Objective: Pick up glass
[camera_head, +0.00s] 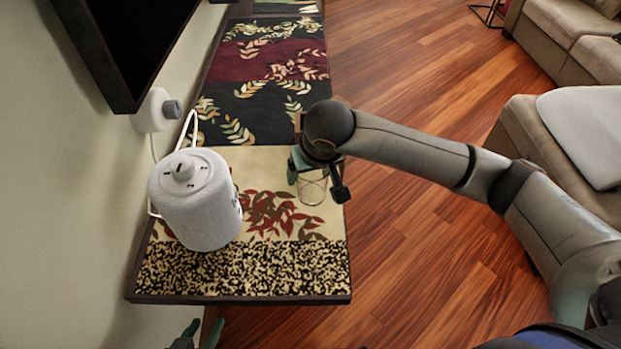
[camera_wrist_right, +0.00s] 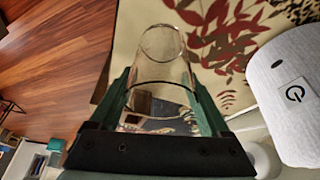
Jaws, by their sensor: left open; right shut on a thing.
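A clear, empty-looking glass (camera_head: 312,191) is near the right edge of the shelf, over the cream part of the patterned runner. It also shows in the right wrist view (camera_wrist_right: 162,72), between two green fingers. My right gripper (camera_head: 316,178) is shut on the glass, with one finger on each side. I cannot tell whether the base of the glass touches the runner or is slightly above it. My left gripper (camera_head: 203,334) is open and empty at the bottom edge of the head view, below the shelf's near end; most of it is cut off.
A white cylindrical speaker (camera_head: 196,205) stands left of the glass, and also shows in the wrist view (camera_wrist_right: 295,95). A black screen (camera_head: 135,40) hangs on the left wall above the shelf (camera_head: 250,299). The runner behind is clear. A beige sofa (camera_head: 545,140) is at right.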

